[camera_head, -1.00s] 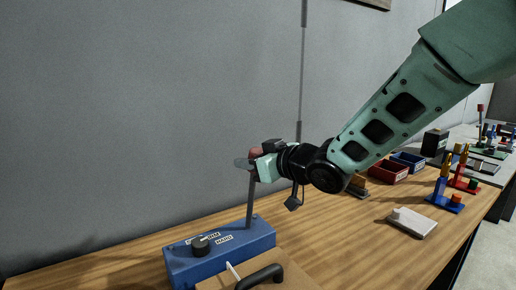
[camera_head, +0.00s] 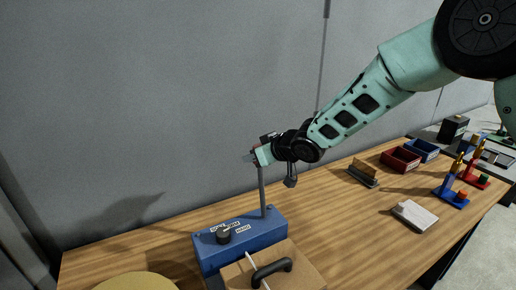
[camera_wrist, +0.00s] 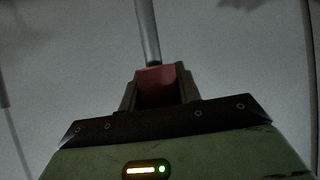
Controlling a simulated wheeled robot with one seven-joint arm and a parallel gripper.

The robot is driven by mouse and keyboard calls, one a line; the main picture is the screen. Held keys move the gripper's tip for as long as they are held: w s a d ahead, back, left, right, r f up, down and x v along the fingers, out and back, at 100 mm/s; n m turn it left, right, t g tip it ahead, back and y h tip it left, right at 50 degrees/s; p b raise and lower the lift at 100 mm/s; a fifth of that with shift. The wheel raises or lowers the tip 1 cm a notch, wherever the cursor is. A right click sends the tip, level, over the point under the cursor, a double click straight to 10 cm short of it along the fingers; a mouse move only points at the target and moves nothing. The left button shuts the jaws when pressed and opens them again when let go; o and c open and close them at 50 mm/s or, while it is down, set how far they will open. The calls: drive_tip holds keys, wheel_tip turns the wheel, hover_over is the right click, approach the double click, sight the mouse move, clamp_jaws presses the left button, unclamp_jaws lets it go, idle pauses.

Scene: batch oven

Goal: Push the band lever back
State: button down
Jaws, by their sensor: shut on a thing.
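The band lever is a grey rod (camera_head: 262,190) that rises from the slot side of a blue control box (camera_head: 225,262) on the bench. It stands close to upright, its top leaning slightly left. My gripper (camera_head: 255,156) is at the lever's top, shut on its red grip (camera_wrist: 158,76). In the wrist view the red grip sits between the fingers and the rod (camera_wrist: 147,32) runs away from it. The fingers hide most of the grip in the head view. A black dial (camera_head: 224,236) with small white labels is on the box's top.
A brown box with a black handle (camera_head: 272,270) stands in front of the blue box. A round tan item (camera_head: 137,284) lies at front left. A white block (camera_head: 414,215), a brush (camera_head: 363,173) and red (camera_head: 400,158) and blue bins stand right. The wall is behind.

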drive_tip(key=shift+w+r, duration=0.1)
drive_tip(key=shift+r, duration=0.05)
drive_tip(key=c, duration=1)
unclamp_jaws()
drive_tip(key=shift+w+a, duration=0.1)
drive_tip(key=b+v, duration=0.1)
drive_tip(key=v, duration=1.6)
drive_tip(key=shift+s, duration=0.2)
